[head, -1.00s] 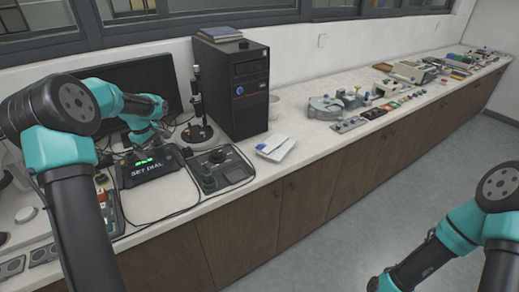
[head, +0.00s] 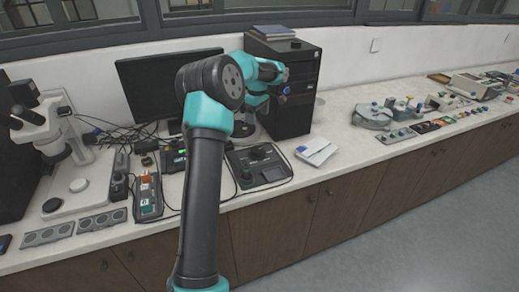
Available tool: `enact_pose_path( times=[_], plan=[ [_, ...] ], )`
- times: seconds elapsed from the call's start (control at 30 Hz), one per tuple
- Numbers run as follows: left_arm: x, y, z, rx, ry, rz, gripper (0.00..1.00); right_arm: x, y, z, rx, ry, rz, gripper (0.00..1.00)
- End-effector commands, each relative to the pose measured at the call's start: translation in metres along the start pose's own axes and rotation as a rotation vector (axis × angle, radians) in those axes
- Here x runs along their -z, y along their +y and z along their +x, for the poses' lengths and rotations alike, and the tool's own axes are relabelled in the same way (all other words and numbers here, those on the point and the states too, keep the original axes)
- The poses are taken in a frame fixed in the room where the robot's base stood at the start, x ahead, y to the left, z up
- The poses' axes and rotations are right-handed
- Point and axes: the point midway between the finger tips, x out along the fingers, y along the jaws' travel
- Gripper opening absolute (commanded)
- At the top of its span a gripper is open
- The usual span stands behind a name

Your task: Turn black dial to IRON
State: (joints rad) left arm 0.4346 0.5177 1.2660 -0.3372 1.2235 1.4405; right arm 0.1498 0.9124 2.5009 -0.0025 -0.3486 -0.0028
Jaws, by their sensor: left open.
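A dark control panel (head: 270,178) lies on the bench with a black dial (head: 257,153) near its back edge. A smaller green-tinged knob (head: 246,175) and a dark screen are at its front. The dial's markings are too small to read. My left gripper (head: 250,117) hangs low behind and above the panel, apart from the dial as far as I can tell. It is open, but its fingers are small and hard to make out. My right gripper is out of view.
A black computer tower (head: 297,115) stands behind the panel and a monitor (head: 150,90) behind my arm. White papers (head: 316,151) lie right of the panel. A microscope (head: 50,135), a switch box (head: 148,197) and cables crowd the left. The bench edge is in front.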

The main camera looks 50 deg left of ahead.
Motion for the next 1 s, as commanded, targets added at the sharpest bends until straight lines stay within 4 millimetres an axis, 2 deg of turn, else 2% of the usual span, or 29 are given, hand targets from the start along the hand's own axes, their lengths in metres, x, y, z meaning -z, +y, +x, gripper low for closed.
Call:
enact_pose_path(
  times=[0.27,1.0],
  plan=[
    [0.000,-0.001,0.033,0.005,-0.001,0.000,0.86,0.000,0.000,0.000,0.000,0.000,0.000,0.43],
    [0.000,-0.001,0.155,0.003,-0.001,0.000,0.86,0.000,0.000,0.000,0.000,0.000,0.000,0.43]
  ],
)
